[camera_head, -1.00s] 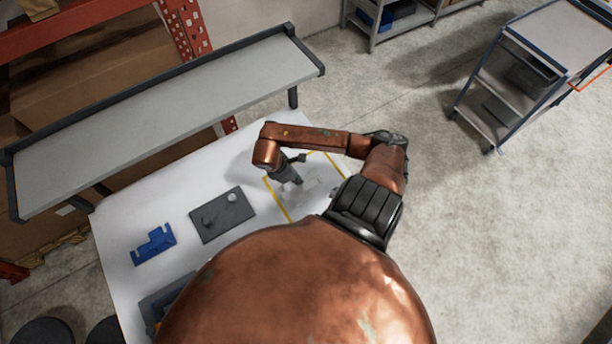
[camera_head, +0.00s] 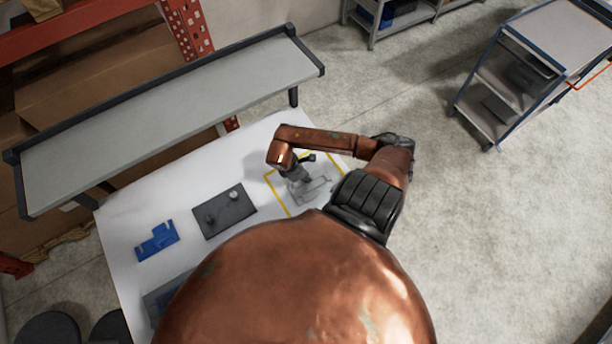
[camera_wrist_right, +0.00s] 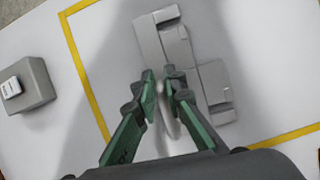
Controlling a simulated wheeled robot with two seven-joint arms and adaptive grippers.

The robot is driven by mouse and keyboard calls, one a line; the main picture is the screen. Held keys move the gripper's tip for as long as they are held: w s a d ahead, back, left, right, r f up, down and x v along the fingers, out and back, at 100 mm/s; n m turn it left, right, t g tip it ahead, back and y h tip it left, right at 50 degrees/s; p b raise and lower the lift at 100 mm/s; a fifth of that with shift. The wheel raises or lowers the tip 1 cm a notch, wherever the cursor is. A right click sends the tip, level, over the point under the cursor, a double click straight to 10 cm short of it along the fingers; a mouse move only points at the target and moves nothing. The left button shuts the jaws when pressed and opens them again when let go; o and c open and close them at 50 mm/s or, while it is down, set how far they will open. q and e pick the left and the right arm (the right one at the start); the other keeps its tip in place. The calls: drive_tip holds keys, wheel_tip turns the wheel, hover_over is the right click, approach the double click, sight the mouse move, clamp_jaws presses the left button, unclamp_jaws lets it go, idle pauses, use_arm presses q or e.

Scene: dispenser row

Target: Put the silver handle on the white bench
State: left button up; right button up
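The silver handle (camera_wrist_right: 181,48) lies on the white bench (camera_head: 150,205), inside a yellow outline (camera_head: 282,201). It also shows in the head view (camera_head: 318,191), partly hidden by my right gripper. My right gripper (camera_head: 296,177) is over the handle, fingers pointing down. In the wrist view the green-padded fingertips of my right gripper (camera_wrist_right: 160,74) stand apart with a narrow gap. A pale curved part of the handle shows between and below the fingers, and no firm grip is visible. My left gripper is not in view.
A dark plate with knobs (camera_head: 238,210) and a blue part (camera_head: 157,240) lie left of the outline. A grey block (camera_wrist_right: 32,86) shows in the wrist view. A grey raised shelf (camera_head: 160,115) runs along the bench's back. A cart (camera_head: 510,80) stands at right.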

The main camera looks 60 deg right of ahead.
drive_tip(key=o, duration=0.4)
drive_tip(key=shift+c, duration=0.2)
drive_tip(key=shift+r, duration=0.15)
drive_tip(key=b+v, duration=0.2)
drive_tip(key=v, duration=1)
idle(1.0)
